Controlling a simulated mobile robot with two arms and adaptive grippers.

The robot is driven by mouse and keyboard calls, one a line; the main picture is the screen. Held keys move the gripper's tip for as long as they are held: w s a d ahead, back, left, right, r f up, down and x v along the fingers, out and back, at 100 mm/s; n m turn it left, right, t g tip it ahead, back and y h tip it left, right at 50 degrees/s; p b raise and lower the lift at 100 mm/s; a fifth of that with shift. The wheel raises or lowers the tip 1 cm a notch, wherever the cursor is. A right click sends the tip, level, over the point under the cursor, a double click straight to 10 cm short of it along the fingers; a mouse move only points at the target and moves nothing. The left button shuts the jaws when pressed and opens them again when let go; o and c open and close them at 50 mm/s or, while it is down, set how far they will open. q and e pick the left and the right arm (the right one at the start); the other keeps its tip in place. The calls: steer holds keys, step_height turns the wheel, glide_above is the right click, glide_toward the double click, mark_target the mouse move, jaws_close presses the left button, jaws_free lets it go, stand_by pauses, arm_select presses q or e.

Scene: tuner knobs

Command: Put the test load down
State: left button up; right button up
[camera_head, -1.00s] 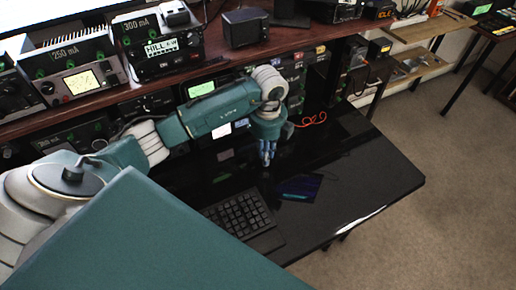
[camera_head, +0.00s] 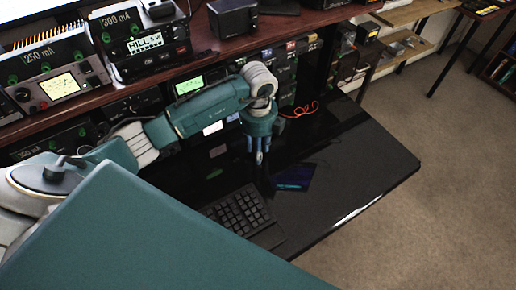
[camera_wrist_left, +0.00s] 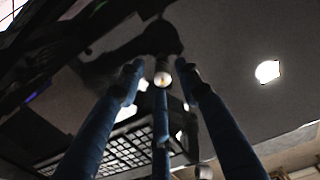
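My left gripper (camera_head: 258,158) points down over the glossy black desk (camera_head: 372,172), behind the keyboard. In the left wrist view its blue fingers (camera_wrist_left: 160,75) stand apart, with a gap between their tips. A small round pale spot (camera_wrist_left: 162,78) shows between the tips; I cannot tell whether it is an object or a reflection. I cannot make out a test load for certain in either view. The height of the fingertips above the desk is unclear. My right gripper is not in view.
A black keyboard (camera_head: 238,212) lies in front of the gripper, and a dark flat device with a blue screen (camera_head: 293,177) lies to its right. Radio sets (camera_head: 145,50) fill the wooden shelf behind. An orange cable (camera_head: 300,109) lies at the back. The desk's right part is clear.

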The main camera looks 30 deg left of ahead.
arm_select(q)
step_height(320, 180, up, 8)
steer(key=shift+f+b, duration=0.1)
steer(key=shift+b, duration=0.5)
